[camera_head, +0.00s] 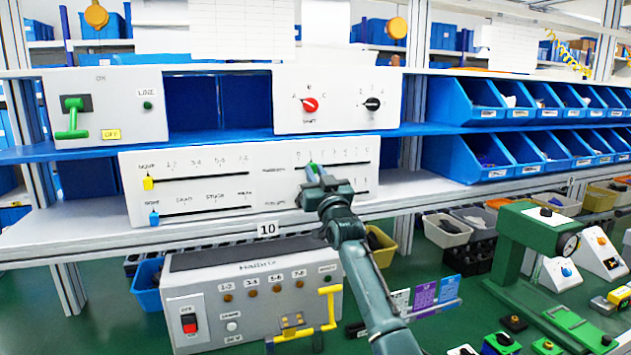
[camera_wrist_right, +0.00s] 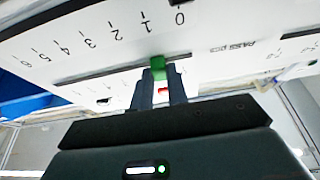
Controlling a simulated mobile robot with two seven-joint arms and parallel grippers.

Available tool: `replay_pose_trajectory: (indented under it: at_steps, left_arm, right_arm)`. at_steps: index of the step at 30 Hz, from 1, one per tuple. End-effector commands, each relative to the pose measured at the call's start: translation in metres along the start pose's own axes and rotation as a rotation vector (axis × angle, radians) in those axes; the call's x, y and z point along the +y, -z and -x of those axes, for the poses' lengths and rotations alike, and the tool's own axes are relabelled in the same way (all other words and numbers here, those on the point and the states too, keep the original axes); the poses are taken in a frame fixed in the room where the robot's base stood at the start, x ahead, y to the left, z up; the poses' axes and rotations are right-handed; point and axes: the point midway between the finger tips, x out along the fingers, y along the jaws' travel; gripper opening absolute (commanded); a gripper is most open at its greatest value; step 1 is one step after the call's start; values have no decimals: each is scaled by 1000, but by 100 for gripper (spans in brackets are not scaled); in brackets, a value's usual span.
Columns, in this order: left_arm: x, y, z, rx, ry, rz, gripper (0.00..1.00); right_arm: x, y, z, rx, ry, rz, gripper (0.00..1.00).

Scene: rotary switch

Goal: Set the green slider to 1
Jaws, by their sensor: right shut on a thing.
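The green slider (camera_head: 312,168) is on the upper right slot of the white slider panel (camera_head: 264,195), close to that slot's left end in the head view. My right gripper (camera_head: 314,178) is shut on the green slider. In the right wrist view, which shows the panel upside down, the slider's green knob (camera_wrist_right: 158,67) sits between the two fingers (camera_wrist_right: 158,90). The knob is close to the 1 mark on the 0-to-6 scale; I cannot tell whether it is exactly on it. My left gripper is not in view.
A red knob (camera_wrist_right: 163,90) shows between my fingers, on the neighbouring slot. Yellow (camera_head: 149,183) and blue (camera_head: 154,217) sliders are at the panel's left. A box with rotary knobs (camera_head: 338,101) stands on the shelf above. The space before the panel's left half is clear.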

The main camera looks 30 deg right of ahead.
Motion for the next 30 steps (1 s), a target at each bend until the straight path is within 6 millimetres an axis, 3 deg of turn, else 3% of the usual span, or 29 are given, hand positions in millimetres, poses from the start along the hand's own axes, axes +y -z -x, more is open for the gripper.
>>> replay_pose_trajectory:
  at_steps: [6, 7, 15, 24, 30]
  left_arm:
    - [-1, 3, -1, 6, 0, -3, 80]
    - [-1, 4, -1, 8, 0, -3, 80]
    - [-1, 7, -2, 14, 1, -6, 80]
    - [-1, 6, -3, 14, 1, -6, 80]
    - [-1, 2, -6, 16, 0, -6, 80]
  right_arm:
    - [0, -1, 1, -1, 0, 1, 0]
    - [0, -1, 1, -1, 0, 1, 16]
    - [0, -1, 1, -1, 0, 1, 38]
    - [0, -1, 3, -1, 0, 0, 38]
    - [0, -3, 25, -2, 1, 1, 38]
